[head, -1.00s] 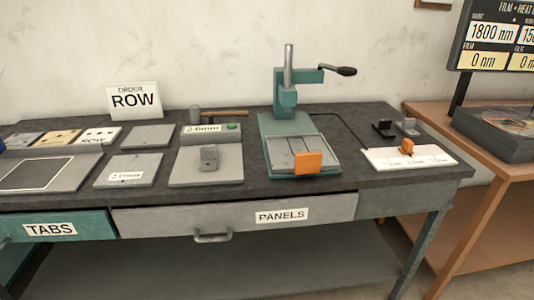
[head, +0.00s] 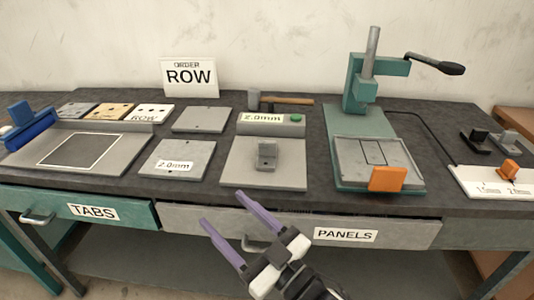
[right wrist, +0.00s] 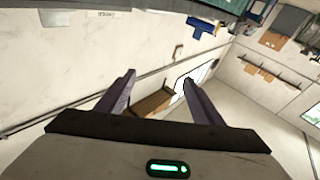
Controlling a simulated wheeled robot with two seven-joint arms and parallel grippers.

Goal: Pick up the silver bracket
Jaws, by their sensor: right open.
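A silver-grey bracket (head: 508,141) stands at the far right of the bench, beside a black one (head: 475,141), in the head view. Another grey, bracket-like piece (head: 267,157) stands on a grey plate fixture (head: 262,178) in the middle of the bench. I cannot tell which of the two grey pieces the task names. My right gripper (head: 223,210) is open and empty in front of the bench, near the drawer fronts, below and left of the middle piece. Its spread fingers also show in the right wrist view (right wrist: 158,90), with nothing between them. My left gripper is out of view.
A green press (head: 365,120) with an orange block (head: 388,179) stands right of the middle. A white strip (head: 480,183) holds an orange piece. A hammer (head: 285,100), flat plates (head: 177,158) and a blue piece (head: 28,128) lie on the bench. Drawers (head: 190,222) line the front.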

